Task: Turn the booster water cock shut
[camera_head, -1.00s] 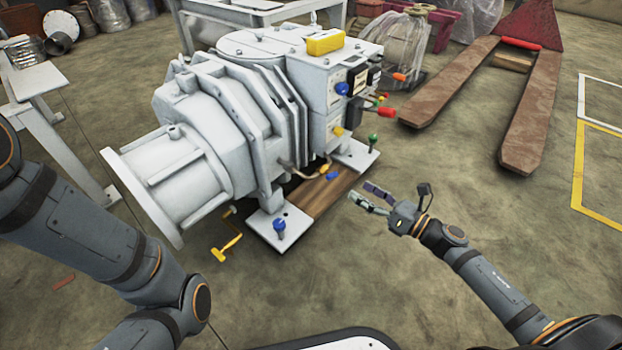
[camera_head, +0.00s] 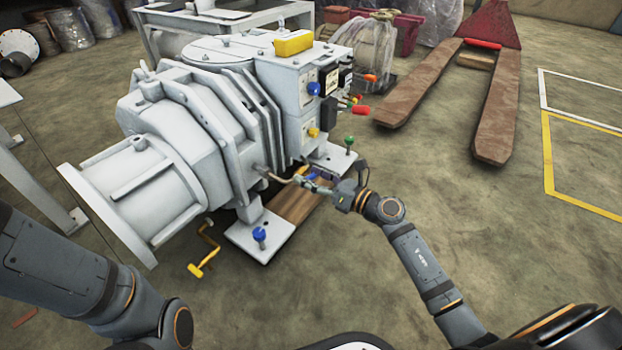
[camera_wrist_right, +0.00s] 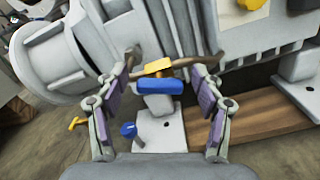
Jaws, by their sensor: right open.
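The white screw pump (camera_head: 200,110) stands on the floor. A thin pipe from its side carries a small brass cock (camera_wrist_right: 158,66) with a blue handle (camera_wrist_right: 160,87). The handle lies crosswise in the right wrist view, and its blue shows partly in the head view (camera_head: 309,174). My right gripper (camera_head: 312,181) is beside the pump at this cock. Its purple-padded fingers are open, one on each side of the blue handle, with gaps visible in the wrist view. My left arm is at the lower left, with its gripper out of view.
A foot plate carries a blue-headed bolt (camera_head: 259,236); another has a green-headed one (camera_head: 349,142). A yellow crank (camera_head: 205,250) lies near the pump. Coloured knobs, including a red one (camera_head: 361,110), stick out above my right gripper.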

